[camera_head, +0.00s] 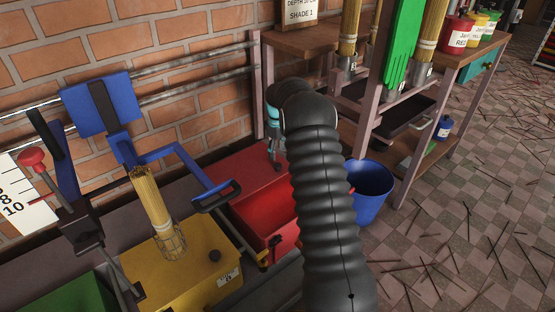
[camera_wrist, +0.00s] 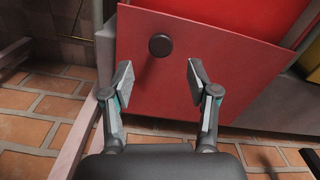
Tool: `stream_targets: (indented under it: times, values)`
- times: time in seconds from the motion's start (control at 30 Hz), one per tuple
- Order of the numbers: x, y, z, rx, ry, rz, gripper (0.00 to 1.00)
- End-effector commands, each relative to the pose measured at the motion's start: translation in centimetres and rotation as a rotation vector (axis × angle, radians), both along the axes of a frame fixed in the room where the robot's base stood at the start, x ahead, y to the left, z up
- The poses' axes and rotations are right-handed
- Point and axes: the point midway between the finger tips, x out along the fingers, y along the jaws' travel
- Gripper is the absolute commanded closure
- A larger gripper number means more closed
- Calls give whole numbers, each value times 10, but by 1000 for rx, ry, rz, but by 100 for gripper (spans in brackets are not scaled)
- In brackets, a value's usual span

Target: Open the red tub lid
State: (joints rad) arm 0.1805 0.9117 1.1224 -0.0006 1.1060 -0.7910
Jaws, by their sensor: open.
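The red tub (camera_head: 262,226) stands below the brick wall, partly hidden by my arm. My gripper (camera_wrist: 160,78) is open and empty over the lid. Its fingers are spread to the left and right of the knob's line, with the knob showing a little beyond the tips.
A yellow tub (camera_head: 195,285) with a wire holder of sticks (camera_head: 155,210) is left of the red tub. A blue lever frame (camera_head: 180,155) reaches over it. A blue bucket (camera_head: 372,182) and a wooden bench (camera_head: 455,60) are to the right. Sticks litter the floor.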

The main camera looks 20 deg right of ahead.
Motion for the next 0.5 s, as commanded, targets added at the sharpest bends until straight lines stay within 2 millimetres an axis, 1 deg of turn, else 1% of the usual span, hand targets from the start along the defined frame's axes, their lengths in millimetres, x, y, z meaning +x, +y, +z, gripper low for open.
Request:
stream_targets:
  times: [0.03, 0.1, 0.2, 0.33, 0.5]
  values:
    - [0, 0, 11, 0, -3, 0, 41]
    - [1, 0, 25, 0, -3, 0, 41]
    - [0, 0, 40, -1, -1, 0, 41]
    - [0, 0, 56, -1, -1, 1, 41]
    - [0, 0, 63, -1, 1, 1, 41]
